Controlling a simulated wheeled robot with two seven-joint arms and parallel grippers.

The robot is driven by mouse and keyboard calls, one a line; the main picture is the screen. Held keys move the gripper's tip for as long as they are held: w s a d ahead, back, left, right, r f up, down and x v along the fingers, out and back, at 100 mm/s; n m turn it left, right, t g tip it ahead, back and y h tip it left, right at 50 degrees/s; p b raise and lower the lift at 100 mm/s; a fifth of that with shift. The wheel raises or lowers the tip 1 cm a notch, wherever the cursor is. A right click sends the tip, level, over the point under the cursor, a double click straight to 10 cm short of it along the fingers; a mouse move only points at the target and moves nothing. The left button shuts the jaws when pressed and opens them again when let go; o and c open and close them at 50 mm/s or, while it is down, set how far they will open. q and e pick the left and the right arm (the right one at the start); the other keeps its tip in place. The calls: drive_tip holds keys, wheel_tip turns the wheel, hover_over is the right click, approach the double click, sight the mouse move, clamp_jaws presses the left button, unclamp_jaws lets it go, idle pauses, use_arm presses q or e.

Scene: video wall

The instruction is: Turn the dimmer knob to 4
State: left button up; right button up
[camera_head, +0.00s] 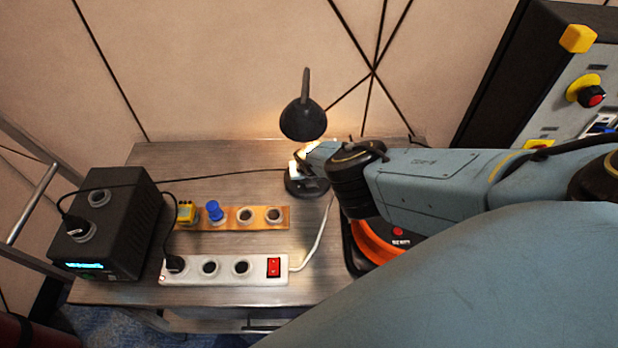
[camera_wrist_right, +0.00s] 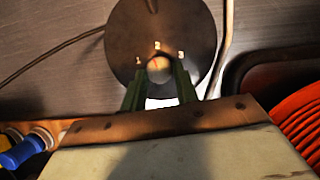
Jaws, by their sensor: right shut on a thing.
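The black desk lamp (camera_head: 303,119) stands at the back of the table, with a warm glow on the wall behind it. Its round dark base (camera_wrist_right: 125,40) fills the top of the right wrist view. The pale round dimmer knob (camera_wrist_right: 158,69) is on this base, with small white marks that look like 1, 2 and 3 around its far side. My right gripper (camera_wrist_right: 160,76) is shut on the knob, one green finger on each side. In the head view my right arm covers the knob and part of the base (camera_head: 300,188). My left gripper is not in view.
A wooden socket strip (camera_head: 260,217) with a blue plug (camera_head: 214,211) and a white power strip (camera_head: 215,280) with a red switch lie left of my arm. A black box (camera_head: 115,225) stands at the left. An orange coiled thing (camera_head: 370,245) lies under my arm. Cables cross the table.

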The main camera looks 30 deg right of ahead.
idle(0.4)
drive_tip(key=o, duration=1)
drive_tip(key=shift+r, duration=0.1)
